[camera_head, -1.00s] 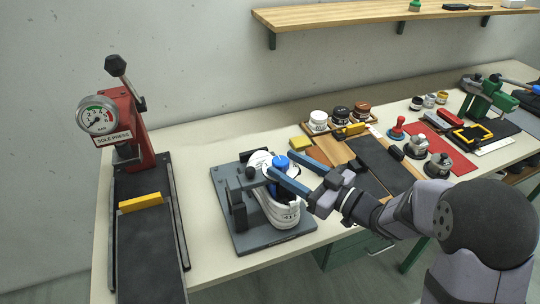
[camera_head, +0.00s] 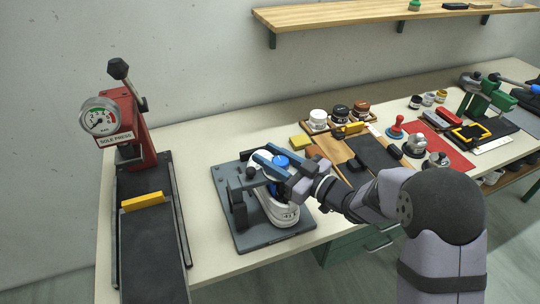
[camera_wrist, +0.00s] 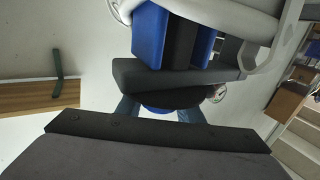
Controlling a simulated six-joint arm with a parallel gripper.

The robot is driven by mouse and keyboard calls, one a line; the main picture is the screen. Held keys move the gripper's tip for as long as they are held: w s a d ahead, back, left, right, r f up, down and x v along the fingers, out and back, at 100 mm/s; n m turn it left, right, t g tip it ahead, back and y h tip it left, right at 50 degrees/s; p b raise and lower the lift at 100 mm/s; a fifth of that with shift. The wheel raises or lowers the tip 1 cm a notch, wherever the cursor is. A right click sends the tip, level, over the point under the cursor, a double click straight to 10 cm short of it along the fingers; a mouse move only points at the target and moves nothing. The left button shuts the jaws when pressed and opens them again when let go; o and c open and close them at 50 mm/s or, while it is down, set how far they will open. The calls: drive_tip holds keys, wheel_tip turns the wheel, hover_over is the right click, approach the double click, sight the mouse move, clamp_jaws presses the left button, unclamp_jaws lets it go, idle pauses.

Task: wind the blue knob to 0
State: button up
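The blue knob (camera_head: 281,161) sits on top of the clamp over a white shoe (camera_head: 283,211), on the grey fixture plate (camera_head: 262,239). My gripper (camera_head: 261,151) reaches in from the right, and its two blue fingers lie along either side of the knob, closed in on it. In the wrist view the knob (camera_wrist: 158,110) shows between the fingers, partly hidden by a dark bar. No scale on the knob is legible. The round gauge (camera_head: 100,117) on the red sole press (camera_head: 144,135) shows a needle on a coloured dial, too small to read surely.
The press's dark bed with a yellow bar (camera_head: 142,201) stands left of the fixture. To the right are jars in a wooden tray (camera_head: 340,125), boards, a red mat (camera_head: 455,150) and metal pots. A wooden shelf (camera_head: 350,14) hangs behind.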

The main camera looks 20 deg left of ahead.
drive_tip(key=shift+c, duration=0.6)
drive_tip(key=shift+n+g, duration=0.3)
drive_tip(key=shift+g, duration=0.2)
drive_tip(key=shift+s+n+g+y, duration=0.15)
drive_tip(key=shift+s+n+g, duration=0.1)
drive_tip(key=shift+n+g, duration=0.5)
drive_tip(key=shift+s+n+g+y, duration=0.2)
drive_tip(key=shift+n+g, duration=0.25)
drive_tip(key=shift+g, duration=0.6)
drive_tip(key=o, duration=1.1)
drive_tip(key=shift+c, duration=0.2)
drive_tip(key=shift+m+t, duration=0.3)
drive_tip(key=shift+t, duration=0.1)
